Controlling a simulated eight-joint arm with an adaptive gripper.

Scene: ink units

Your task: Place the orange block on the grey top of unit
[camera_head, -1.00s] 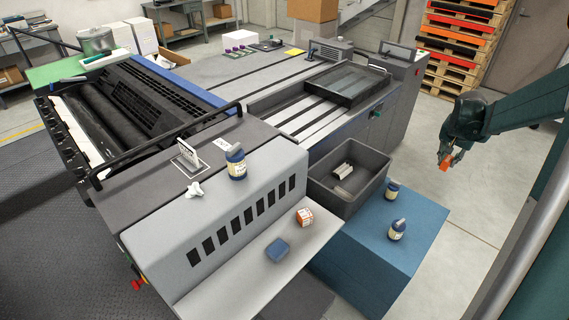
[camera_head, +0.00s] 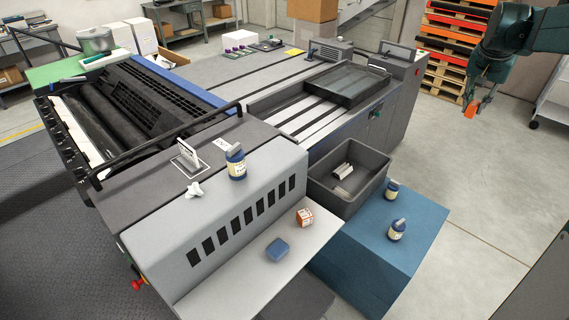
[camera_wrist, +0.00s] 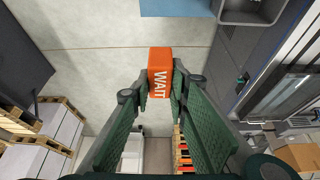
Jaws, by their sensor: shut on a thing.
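The orange block (camera_head: 471,109) is held in my gripper (camera_head: 479,96), at the upper right of the head view, in the air over the floor and in front of the pallets. In the wrist view the orange block (camera_wrist: 160,72) shows white "WAIT" lettering and sits between the fingertips of my gripper (camera_wrist: 152,92), which is shut on it.
A dark grey bin (camera_head: 330,197) and a blue cabinet (camera_head: 390,255) with two bottles stand between unit and gripper. A pale shelf (camera_head: 262,285) holds an orange-and-white box (camera_head: 305,216) and a blue item (camera_head: 277,249). Stacked pallets (camera_head: 455,50) stand behind.

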